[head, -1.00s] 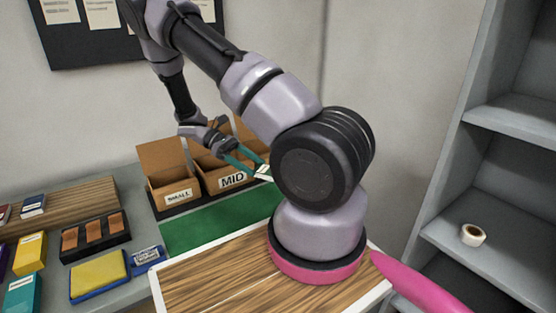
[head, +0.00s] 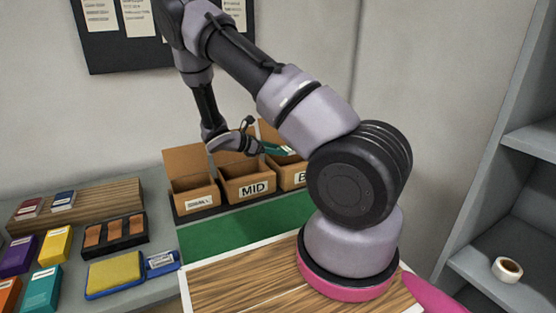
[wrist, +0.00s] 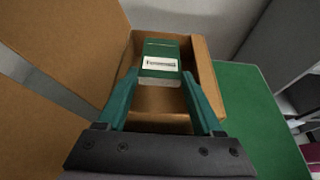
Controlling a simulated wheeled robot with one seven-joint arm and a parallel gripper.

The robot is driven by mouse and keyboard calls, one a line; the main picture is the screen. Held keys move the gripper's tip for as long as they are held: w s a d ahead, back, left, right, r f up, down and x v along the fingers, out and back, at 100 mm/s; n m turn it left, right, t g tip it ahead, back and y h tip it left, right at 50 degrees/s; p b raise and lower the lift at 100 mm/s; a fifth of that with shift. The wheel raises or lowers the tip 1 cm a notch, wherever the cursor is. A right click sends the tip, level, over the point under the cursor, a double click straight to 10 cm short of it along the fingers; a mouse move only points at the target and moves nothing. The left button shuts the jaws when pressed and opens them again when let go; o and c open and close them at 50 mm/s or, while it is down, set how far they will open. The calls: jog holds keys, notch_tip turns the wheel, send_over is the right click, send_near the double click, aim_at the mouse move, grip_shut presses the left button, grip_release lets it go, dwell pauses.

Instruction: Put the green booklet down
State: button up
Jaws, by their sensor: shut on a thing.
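The green booklet (wrist: 160,50) with a white label is held between the two teal fingers of my gripper (wrist: 160,82) in the wrist view. It is above an open cardboard box (wrist: 208,85), whose inside shows around and below it. In the head view my gripper (head: 277,149) is at the right end of the box row, over the box with a label starting with B (head: 291,178). My arm partly hides that box. The MID box (head: 246,186) and the SMALL box (head: 190,185) stand to its left.
A green mat (head: 235,232) lies in front of the boxes and is clear. At left are a black tray (head: 132,240), a yellow-and-blue pad (head: 114,275) and several coloured booklets. Grey shelves with a tape roll (head: 507,269) stand at right.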

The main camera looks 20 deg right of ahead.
notch_tip(320, 180, down, 4)
jog(key=shift+r, duration=0.2)
jog(key=shift+f, duration=0.15)
